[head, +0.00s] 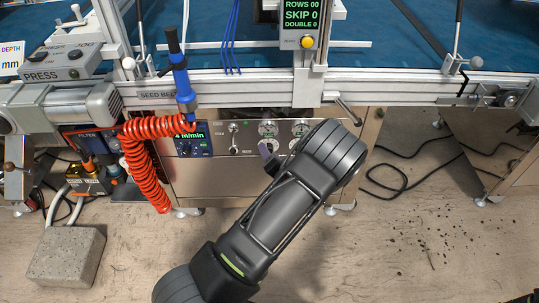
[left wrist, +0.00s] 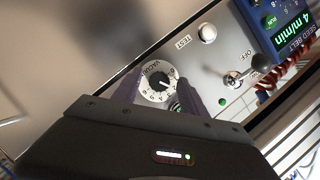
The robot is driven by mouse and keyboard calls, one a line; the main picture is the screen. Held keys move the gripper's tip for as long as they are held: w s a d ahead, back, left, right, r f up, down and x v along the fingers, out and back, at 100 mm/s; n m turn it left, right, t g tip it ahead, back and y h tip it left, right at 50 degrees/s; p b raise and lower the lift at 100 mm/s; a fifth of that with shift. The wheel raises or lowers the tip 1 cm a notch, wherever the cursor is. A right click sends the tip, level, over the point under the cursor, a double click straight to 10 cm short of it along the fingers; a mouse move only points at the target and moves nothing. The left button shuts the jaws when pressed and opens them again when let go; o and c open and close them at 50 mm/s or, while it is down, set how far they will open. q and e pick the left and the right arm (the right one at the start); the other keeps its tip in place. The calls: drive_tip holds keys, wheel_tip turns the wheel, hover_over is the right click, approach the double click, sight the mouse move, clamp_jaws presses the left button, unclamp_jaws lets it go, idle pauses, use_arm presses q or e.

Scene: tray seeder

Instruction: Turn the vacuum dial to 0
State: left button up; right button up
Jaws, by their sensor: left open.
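The vacuum dial (left wrist: 158,86) is a black knob in a white numbered ring on the metal panel, in the left wrist view. The word VACUUM is partly readable beside it. My left gripper (left wrist: 160,95) is open, with one purple finger on each side of the dial. I cannot tell whether the fingers touch it, nor which number it is set to. My right gripper is not in view.
A TEST button (left wrist: 207,33), an OFF toggle switch (left wrist: 232,80) and the blue seed belt display (left wrist: 285,25) are on the same panel. Round gauges (head: 268,128) sit above my gripper. A coiled red hose (head: 143,165) hangs left of the panel. Floor at right has loose cables (head: 400,180).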

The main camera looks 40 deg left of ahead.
use_arm(q)
drive_tip(key=shift+w+a, duration=0.2)
drive_tip(key=shift+a, duration=0.05)
clamp_jaws()
idle(0.4)
